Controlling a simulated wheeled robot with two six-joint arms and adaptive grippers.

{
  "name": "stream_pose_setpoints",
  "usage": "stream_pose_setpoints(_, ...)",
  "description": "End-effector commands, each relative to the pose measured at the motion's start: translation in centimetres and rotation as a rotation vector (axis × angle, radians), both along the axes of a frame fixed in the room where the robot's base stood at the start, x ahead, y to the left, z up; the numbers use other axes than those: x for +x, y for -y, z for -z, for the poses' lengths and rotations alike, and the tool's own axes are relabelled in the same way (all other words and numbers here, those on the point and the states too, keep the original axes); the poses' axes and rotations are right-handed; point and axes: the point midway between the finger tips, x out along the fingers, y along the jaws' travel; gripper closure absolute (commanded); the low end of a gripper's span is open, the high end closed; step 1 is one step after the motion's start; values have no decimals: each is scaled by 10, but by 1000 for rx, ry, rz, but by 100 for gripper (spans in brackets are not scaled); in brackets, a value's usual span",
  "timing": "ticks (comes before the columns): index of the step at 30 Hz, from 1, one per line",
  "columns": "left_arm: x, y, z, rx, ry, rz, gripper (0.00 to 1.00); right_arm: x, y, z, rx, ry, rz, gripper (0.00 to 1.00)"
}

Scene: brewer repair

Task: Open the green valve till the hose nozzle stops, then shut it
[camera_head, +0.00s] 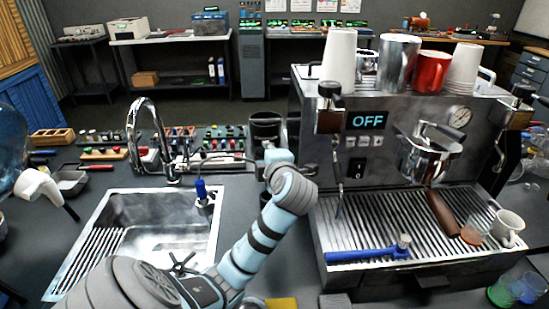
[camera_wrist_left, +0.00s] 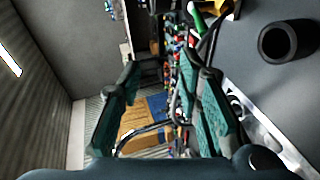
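My left gripper (camera_head: 205,160) reaches leftward behind the sink, partly lost among dark parts beside the faucet. In the left wrist view its two teal fingers (camera_wrist_left: 163,80) are spread apart with nothing held between them. I cannot clearly pick out a green valve in the head view. A small green part (camera_wrist_left: 195,19) shows at the top of the wrist view, but I cannot tell what it is. A blue-topped fitting (camera_head: 202,190) stands at the sink's back right corner; I cannot tell whether it is the hose nozzle. My right gripper is out of view.
The sink (camera_head: 165,212) and curved faucet (camera_head: 137,125) are at the left. The espresso machine (camera_head: 345,150) stands right of my left arm, its display reading OFF. A blue-handled tool (camera_head: 362,254) lies on its drip tray. A black cylinder (camera_wrist_left: 287,41) stands on the counter.

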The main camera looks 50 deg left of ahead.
Motion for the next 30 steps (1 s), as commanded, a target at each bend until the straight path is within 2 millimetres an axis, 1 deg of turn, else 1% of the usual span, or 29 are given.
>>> stream_pose_setpoints(1,-2,7,-3,-3,3,3,68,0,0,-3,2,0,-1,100)
stream_pose_setpoints(6,-8,28,-8,-2,3,4,68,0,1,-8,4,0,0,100)
stream_pose_setpoints(10,-14,39,-11,-1,2,4,68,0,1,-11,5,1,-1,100)
stream_pose_setpoints(20,-17,42,-11,1,1,1,68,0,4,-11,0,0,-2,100)
stream_pose_setpoints(22,-17,42,-10,1,2,1,68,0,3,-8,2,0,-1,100)
stream_pose_setpoints(30,-17,42,-12,1,1,1,68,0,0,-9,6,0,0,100)
